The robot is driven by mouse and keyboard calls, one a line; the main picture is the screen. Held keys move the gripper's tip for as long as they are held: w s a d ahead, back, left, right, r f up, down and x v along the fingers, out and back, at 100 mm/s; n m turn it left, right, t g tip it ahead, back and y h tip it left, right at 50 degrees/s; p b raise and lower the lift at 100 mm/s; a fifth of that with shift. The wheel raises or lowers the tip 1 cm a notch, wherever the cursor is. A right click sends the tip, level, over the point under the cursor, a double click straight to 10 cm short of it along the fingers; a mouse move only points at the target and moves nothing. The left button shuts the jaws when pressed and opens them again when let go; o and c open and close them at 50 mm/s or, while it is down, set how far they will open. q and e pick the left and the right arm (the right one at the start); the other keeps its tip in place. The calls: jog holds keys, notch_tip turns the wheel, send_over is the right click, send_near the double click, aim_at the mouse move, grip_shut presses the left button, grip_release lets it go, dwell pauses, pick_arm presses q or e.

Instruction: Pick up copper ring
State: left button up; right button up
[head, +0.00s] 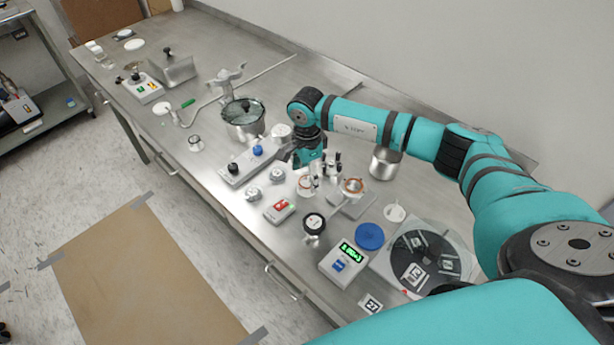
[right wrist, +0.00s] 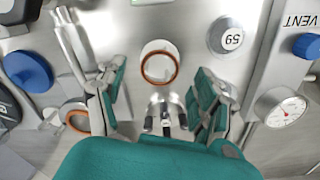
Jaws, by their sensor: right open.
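A copper ring (right wrist: 161,64) lies on a round pale fitting. It sits in the right wrist view ahead of the gap between my right gripper's fingers, and nothing grips it. In the head view it appears as a small copper-rimmed piece (head: 306,186) on the bench. A second copper-coloured ring (right wrist: 77,119) shows at the left of the wrist view, and on a metal fitting (head: 352,187) in the head view. My right gripper (right wrist: 160,82) is open and empty, with one finger on each side. In the head view it (head: 315,165) hangs low over the bench, partly hidden by its own arm. My left gripper is out of view.
A long grey valve block with a blue knob (head: 257,151) and gauges stand close by. A metal pot (head: 385,162), a blue disc (head: 369,236), a green-display meter (head: 346,262) and a black disc (head: 425,262) lie to the right. The bench front edge is near.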

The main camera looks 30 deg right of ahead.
jog(key=shift+f, duration=0.5)
jog(key=shift+f+b, duration=0.25)
jog(key=shift+b, duration=0.2)
dwell(0.4)
jog(key=c, duration=0.9)
